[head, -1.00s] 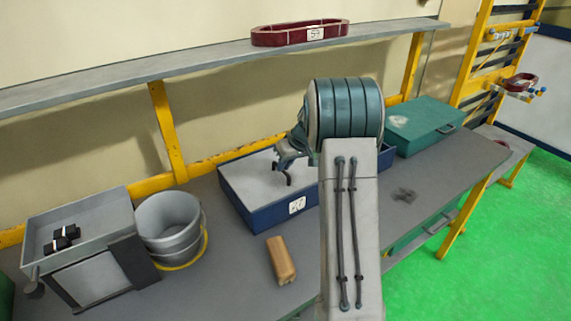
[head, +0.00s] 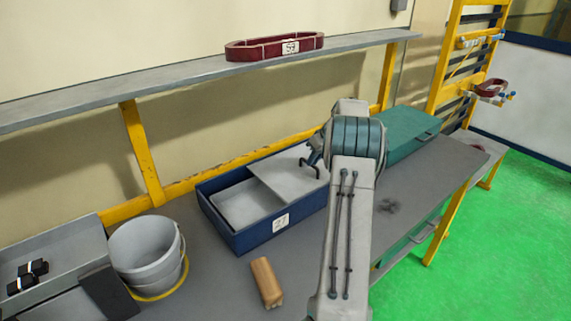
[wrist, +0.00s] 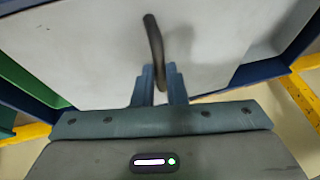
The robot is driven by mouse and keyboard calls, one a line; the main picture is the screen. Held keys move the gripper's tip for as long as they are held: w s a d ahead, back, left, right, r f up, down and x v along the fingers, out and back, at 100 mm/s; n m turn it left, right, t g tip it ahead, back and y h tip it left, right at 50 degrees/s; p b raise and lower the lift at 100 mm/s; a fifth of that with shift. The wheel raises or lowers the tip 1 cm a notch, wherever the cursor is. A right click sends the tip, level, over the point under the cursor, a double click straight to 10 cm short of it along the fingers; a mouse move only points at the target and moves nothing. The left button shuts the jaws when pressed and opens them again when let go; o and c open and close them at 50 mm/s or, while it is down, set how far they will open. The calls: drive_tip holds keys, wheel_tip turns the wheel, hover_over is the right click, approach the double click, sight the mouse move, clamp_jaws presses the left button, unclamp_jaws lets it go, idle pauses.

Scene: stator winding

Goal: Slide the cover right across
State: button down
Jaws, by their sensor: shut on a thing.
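The cover (head: 280,172) is a flat light grey panel on a blue box (head: 238,240) labelled 27. It lies over the right part of the box. Its left edge runs slantwise, and the box's left part is open, showing a pale grey inside (head: 247,206). My gripper (wrist: 160,84) is shut on the dark bent handle (wrist: 153,40) of the cover in the wrist view. In the head view my arm hides the right end of the box, and the fingers are mostly hidden there.
A green case (head: 408,136) stands close to the right of my arm. A wooden block (head: 266,282) lies in front of the box. A grey bucket (head: 146,257) and a grey tray (head: 62,252) stand at left. A shelf (head: 180,77) with a red coil (head: 275,47) runs above.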

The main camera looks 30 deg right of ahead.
drive_tip(key=d, duration=0.1)
drive_tip(key=d+p, duration=0.1)
drive_tip(key=d, duration=0.1)
drive_tip(key=d+p, duration=0.1)
drive_tip(key=shift+w+d+r, duration=0.2)
drive_tip(key=shift+w+d, duration=0.05)
drive_tip(key=shift+d, duration=0.1)
drive_tip(key=shift+w+d+f+p, duration=0.1)
drive_tip(key=shift+w+d+p, duration=0.15)
drive_tip(key=shift+d+p, duration=1.4)
drive_tip(key=shift+w+d+p, duration=0.2)
drive_tip(key=shift+d+p, duration=1.35)
drive_tip(key=shift+p, duration=0.2)
drive_tip(key=shift+d, duration=0.1)
drive_tip(key=c, duration=1.5)
unclamp_jaws()
drive_tip(key=shift+d, duration=0.1)
drive_tip(key=v, duration=0.7)
drive_tip(key=shift+s, duration=0.15)
